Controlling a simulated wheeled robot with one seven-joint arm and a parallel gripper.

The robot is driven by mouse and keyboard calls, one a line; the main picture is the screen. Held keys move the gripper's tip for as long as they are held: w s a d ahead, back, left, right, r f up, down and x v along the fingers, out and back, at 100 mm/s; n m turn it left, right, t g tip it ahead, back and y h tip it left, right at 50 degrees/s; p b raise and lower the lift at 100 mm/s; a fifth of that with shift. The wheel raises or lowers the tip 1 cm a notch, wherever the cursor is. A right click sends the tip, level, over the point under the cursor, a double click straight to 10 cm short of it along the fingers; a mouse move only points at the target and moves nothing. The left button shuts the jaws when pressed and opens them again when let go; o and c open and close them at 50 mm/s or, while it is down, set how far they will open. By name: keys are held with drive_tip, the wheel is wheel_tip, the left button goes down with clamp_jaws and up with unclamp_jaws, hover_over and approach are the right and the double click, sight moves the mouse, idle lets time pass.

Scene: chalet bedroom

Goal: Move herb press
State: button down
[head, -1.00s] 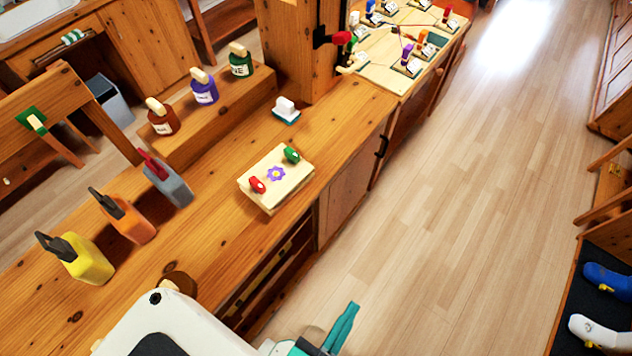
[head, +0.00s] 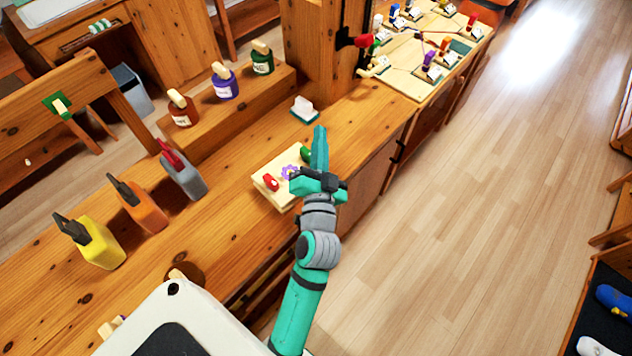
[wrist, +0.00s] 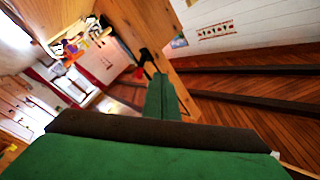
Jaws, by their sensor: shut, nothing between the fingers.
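The herb press is most likely the pale wooden block (head: 267,190) on the wooden counter. It carries a red knob (head: 271,183), a green knob (head: 305,153) and a purple flower (head: 289,172). My teal gripper (head: 320,135) is over the block's right side in the head view and hides part of it. Its fingers are together and hold nothing. I cannot tell how high above the block they are. In the wrist view the closed green fingers (wrist: 163,98) point out into the room, and the block does not show.
A white-and-teal piece (head: 304,109) stands just behind the block. Yellow (head: 101,246), orange (head: 143,212) and grey (head: 186,179) containers stand on the left. Several labelled jars sit on a raised ledge (head: 235,100). A thick wooden post (head: 318,45) rises behind. Open floor (head: 480,190) lies right.

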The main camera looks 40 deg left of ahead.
drive_tip(key=s+a+r+n+g+y, duration=0.3)
drive_tip(key=a+r+n+g, duration=0.25)
drive_tip(key=a, duration=0.25)
drive_tip(key=s+a+r+n+g+y, duration=0.2)
drive_tip(key=a+r+n+g+y, duration=0.15)
drive_tip(key=a+n+g, duration=0.45)
drive_tip(key=s+d+f+n+g+h, duration=0.1)
drive_tip(key=d+f+n+g+h, duration=0.15)
drive_tip(key=f+h, duration=0.3)
drive_tip(key=s+d+f+n+g+h, duration=0.1)
drive_tip(key=s+d+f+n+h, duration=0.15)
drive_tip(key=f+h, duration=0.3)
drive_tip(key=w+d+f+m+t+h, duration=0.1)
drive_tip(key=w+d+f+h, duration=0.2)
drive_tip(key=d, duration=0.5)
drive_tip(key=w+d+f+h, duration=0.15)
drive_tip(key=d+h, duration=0.25)
drive_tip(key=d, duration=0.4)
drive_tip(key=f, duration=0.3)
drive_tip(key=w+a+f, duration=0.1)
drive_tip(key=f, duration=0.2)
drive_tip(key=a+f, duration=0.1)
drive_tip(key=f, duration=0.2)
drive_tip(key=shift+w+a+f, duration=0.1)
drive_tip(key=shift+w+a, duration=0.1)
drive_tip(key=shift+a, duration=0.75)
